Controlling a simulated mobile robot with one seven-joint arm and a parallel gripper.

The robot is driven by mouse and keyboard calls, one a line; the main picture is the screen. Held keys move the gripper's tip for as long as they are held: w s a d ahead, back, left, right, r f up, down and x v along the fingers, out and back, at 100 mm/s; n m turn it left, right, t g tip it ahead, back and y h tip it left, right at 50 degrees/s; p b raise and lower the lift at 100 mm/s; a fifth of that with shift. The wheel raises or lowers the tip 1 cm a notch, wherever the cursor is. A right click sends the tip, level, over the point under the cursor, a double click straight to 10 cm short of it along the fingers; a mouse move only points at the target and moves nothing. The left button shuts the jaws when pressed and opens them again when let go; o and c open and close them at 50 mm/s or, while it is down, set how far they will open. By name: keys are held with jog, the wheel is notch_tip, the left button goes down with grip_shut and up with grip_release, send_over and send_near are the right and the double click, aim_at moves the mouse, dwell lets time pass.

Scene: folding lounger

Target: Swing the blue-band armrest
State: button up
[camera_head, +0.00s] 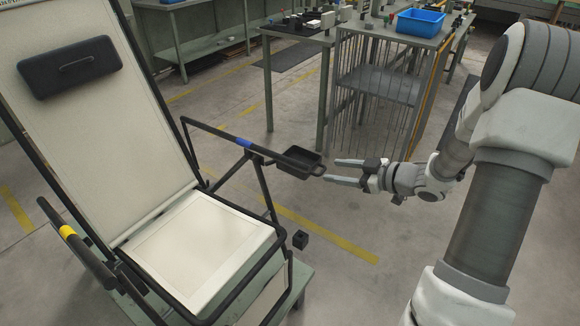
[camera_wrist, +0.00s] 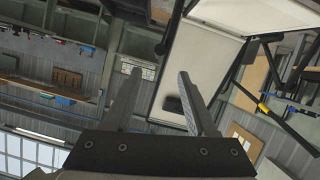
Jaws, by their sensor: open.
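The blue-band armrest (camera_head: 215,131) is a dark bar on the right side of the folding lounger (camera_head: 190,255), with a blue band (camera_head: 243,142) near its middle. A black tray (camera_head: 300,162) with a small loop on its right side sits at its near end. My gripper (camera_head: 330,170) is open and empty to the right of the tray, its fingertips pointing left close to the loop. I cannot tell whether they touch it. In the wrist view my gripper (camera_wrist: 157,72) shows two spread fingers with the lounger's pale backrest (camera_wrist: 200,65) beyond.
The yellow-band armrest (camera_head: 75,243) is on the lounger's left side. A dark headrest pad (camera_head: 70,67) hangs on the backrest. A workbench with a blue bin (camera_head: 420,22) stands behind my gripper. A small black block (camera_head: 300,239) shows below the tray. Open floor lies right of the lounger.

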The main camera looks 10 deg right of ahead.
aim_at(291, 165)
jog(key=b+x, duration=0.3)
jog(key=x, duration=1.3)
jog(key=shift+w+a+f, duration=0.15)
jog(key=shift+w+a, duration=0.05)
jog(key=shift+w, duration=0.1)
grip_shut()
dwell(0.6)
